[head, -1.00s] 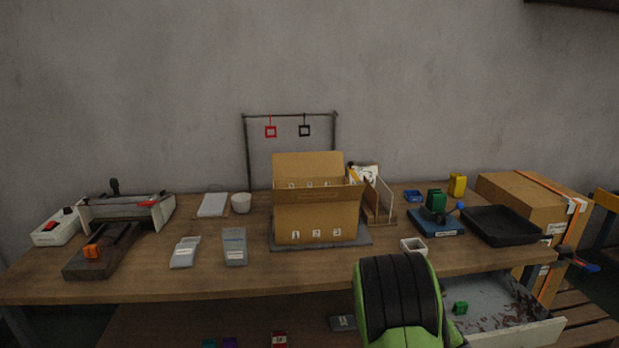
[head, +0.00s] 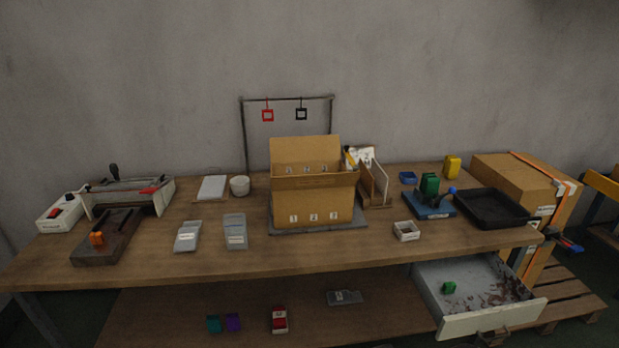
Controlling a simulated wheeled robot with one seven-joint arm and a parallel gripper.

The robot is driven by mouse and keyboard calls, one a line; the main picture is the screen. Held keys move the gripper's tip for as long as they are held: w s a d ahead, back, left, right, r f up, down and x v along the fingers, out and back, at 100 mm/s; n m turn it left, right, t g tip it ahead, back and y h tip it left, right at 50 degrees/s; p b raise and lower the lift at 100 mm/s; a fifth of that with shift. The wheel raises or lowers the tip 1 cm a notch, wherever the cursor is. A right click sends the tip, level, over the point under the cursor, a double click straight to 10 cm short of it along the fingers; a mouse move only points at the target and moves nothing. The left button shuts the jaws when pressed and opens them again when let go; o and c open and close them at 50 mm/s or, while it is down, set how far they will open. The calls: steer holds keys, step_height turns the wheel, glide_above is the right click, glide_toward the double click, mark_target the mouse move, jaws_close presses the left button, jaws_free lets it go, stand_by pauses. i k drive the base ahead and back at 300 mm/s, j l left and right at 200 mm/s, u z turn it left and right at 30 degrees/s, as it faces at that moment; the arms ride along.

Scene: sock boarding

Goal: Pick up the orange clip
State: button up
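A small orange piece (head: 97,238), which looks like the orange clip, sits on a dark grey block (head: 118,247) at the left end of the workbench. The block lies flat near the front edge, in front of a grey device with a red part (head: 148,190). The orange piece is small in this view and its exact shape is hard to tell.
An open cardboard box (head: 312,205) stands mid-bench. An open drawer (head: 490,318) juts out at lower right. Bare bench top lies between block and packets.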

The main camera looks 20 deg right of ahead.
mark_target(95, 238)
steer(key=z, duration=1.9)
steer(key=u, duration=3)
steer(key=i+u, duration=0.2)
steer(key=i, duration=0.25)
steer(key=i+l+u, duration=0.15)
steer(key=i, duration=0.3)
steer(key=i+u, duration=0.2)
steer(key=i, duration=0.25)
steer(key=i+l+u, duration=0.2)
steer(key=i, duration=0.2)
steer(key=i+l+u, duration=0.2)
steer(key=i, duration=0.25)
steer(key=l, duration=0.1)
